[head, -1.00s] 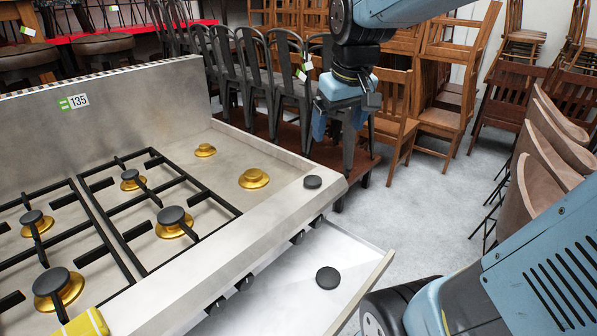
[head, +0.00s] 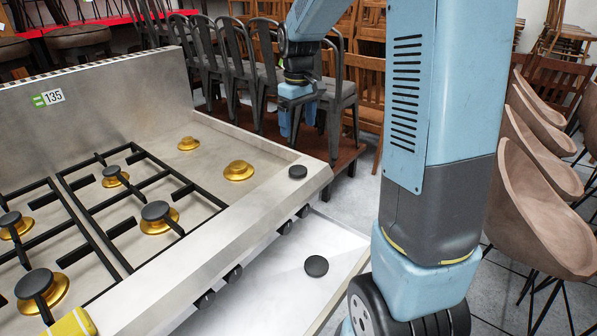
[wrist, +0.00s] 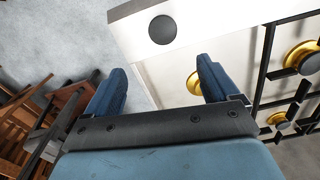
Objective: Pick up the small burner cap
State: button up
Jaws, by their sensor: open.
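A small black burner cap (head: 298,171) lies flat on the front right corner of the steel stove top (head: 215,215). A second black cap (head: 316,266), which looks larger, lies on the pale lower surface in front of the stove. My gripper (head: 291,124) is open and empty, above and beyond the stove's right corner, fingers pointing down. In the wrist view a black cap (wrist: 162,30), apparently the corner one, lies ahead of my open gripper (wrist: 160,69), beyond the fingertips and touching neither.
Bare brass burners (head: 239,170) sit near the corner cap. Capped burners (head: 159,217) and black grates fill the stove's left. A yellow object (head: 72,323) is at its front left. Metal chairs (head: 233,65) stand behind; brown chairs (head: 540,205) stand right. The stove corner is otherwise clear.

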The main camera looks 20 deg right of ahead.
send_over(297, 168)
jog(key=f, duration=0.8)
jog(key=shift+w+d, duration=0.25)
jog(key=shift+s+a+f, duration=0.1)
jog(key=shift+s+f, duration=0.05)
jog(key=shift+f, duration=1.2)
jog(key=shift+s+a+f, duration=0.1)
jog(key=shift+s+f, duration=0.05)
jog(key=shift+f, duration=1.2)
jog(key=shift+c, duration=0.3)
jog(key=c, duration=1.2)
